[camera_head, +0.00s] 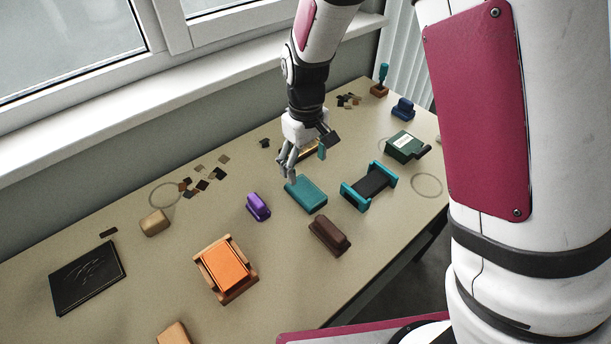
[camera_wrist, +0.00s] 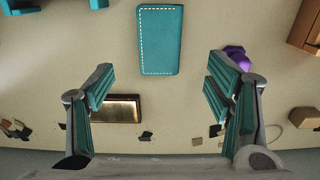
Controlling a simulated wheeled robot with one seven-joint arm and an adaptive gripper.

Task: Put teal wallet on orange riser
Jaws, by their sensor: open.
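The teal wallet (camera_head: 305,194) lies flat on the table near its middle. In the wrist view the wallet (camera_wrist: 160,40) shows pale stitching and lies beyond the fingertips, between their lines. My gripper (camera_head: 304,166) is open and empty, above the table just behind the wallet; its spread fingers (camera_wrist: 158,85) also show in the wrist view. The orange riser (camera_head: 226,266) appears to be the orange block with a lighter orange top at the front left, with nothing on it. A corner of it seems to show at the wrist view's upper right (camera_wrist: 306,25).
A purple stamp (camera_head: 257,207) and a dark brown block (camera_head: 329,235) flank the wallet. A black holder with teal ends (camera_head: 370,185) stands right of it. A black book (camera_head: 88,277) lies far left. Table is clear between the purple stamp and riser.

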